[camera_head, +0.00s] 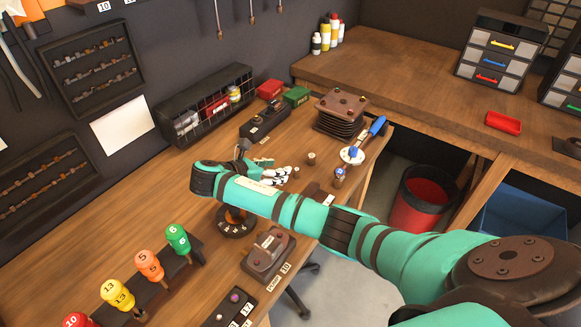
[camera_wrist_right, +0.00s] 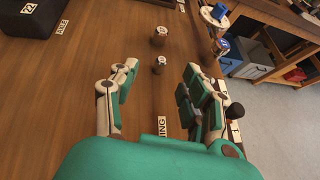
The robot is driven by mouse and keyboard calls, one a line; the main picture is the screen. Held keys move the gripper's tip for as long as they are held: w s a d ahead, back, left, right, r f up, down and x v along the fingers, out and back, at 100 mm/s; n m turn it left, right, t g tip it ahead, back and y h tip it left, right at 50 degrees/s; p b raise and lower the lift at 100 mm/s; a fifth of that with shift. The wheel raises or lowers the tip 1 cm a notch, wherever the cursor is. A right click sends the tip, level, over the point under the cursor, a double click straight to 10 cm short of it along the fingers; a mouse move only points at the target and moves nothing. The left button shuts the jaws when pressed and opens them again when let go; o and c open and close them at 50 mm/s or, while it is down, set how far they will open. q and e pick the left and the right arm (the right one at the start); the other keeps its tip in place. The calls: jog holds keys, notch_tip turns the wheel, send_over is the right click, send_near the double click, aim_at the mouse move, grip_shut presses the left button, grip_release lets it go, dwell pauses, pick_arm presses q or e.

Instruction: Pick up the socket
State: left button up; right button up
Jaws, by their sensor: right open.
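Two small metallic cylinders that look like sockets stand on the wooden workbench. In the right wrist view the nearer one (camera_wrist_right: 159,64) is just beyond the fingertips, roughly midway between them. The farther one (camera_wrist_right: 160,35) stands behind it. In the head view the farther one (camera_head: 311,158) and the nearer one (camera_head: 295,171) are beside the hand. My right gripper (camera_head: 281,175) is low over the bench. In the right wrist view it (camera_wrist_right: 160,88) is open, with nothing between its fingers. My left gripper is not in view.
A blue-handled tool (camera_head: 376,126) and a small blue-marked item (camera_head: 339,174) are near the bench edge. A stack of dark plates (camera_head: 341,112) and a black block (camera_head: 265,121) stand behind. A pump block (camera_head: 268,253) and a rack of coloured numbered handles (camera_head: 157,286) are nearer.

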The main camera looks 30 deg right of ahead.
aim_at(296, 170)
jog(key=d, duration=0.1)
jog(key=d+f, duration=0.1)
jog(key=d, duration=0.1)
jog(key=d+f+p, duration=0.1)
jog(key=shift+s+d, duration=0.15)
jog(key=shift+s, duration=0.05)
jog(key=shift+w+d+f, duration=0.1)
jog(key=shift+w+f, duration=0.1)
jog(key=x, duration=0.2)
jog(key=p+x, duration=0.1)
jog(key=x, duration=0.1)
jog(key=shift+f, duration=0.5)
jog(key=shift+w+d+f, duration=0.1)
jog(key=shift+d+f, duration=0.05)
jog(key=shift+c, duration=0.7)
jog(key=c, duration=0.5)
grip_shut()
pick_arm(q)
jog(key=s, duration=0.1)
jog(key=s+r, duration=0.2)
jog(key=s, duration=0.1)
